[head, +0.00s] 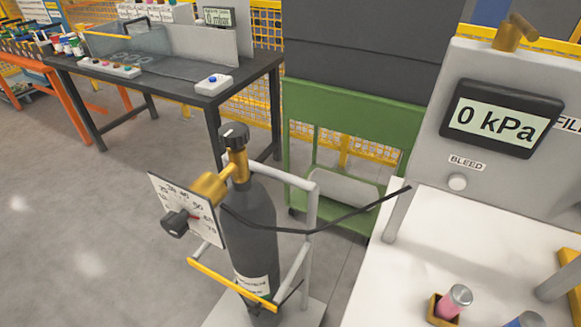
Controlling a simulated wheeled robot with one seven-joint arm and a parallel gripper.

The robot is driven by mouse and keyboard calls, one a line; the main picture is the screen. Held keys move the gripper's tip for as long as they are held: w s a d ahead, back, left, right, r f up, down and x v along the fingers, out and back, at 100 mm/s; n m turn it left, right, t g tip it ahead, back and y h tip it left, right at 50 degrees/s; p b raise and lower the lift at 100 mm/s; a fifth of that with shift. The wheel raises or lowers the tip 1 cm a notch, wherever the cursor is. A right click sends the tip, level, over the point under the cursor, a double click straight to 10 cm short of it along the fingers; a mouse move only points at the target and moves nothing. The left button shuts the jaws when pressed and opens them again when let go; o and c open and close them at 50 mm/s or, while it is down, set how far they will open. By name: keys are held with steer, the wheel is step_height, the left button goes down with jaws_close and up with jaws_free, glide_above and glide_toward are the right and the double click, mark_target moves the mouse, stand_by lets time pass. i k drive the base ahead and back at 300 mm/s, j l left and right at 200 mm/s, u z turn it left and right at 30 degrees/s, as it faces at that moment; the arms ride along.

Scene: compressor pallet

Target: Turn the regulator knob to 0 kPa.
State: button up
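The black regulator knob (174,223) sits at the front of a white dial plate (190,207) with printed numbers. The plate is joined to a brass regulator body (211,187) on a dark grey gas cylinder (252,235). A small red mark shows beside the knob on the dial; I cannot tell exactly which number the knob points at. Part of the scale is hidden by the knob. A grey panel holds a display (501,118) that reads "0 kPa". My gripper is not in view.
A black valve knob (235,134) tops the cylinder, which stands in a grey cart frame with a yellow bar (230,285). A black hose (340,217) runs right toward the white bench (400,270). A dark table (170,85) stands behind. The floor at left is clear.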

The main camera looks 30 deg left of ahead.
mark_target(174, 223)
steer(key=u, duration=1.35)
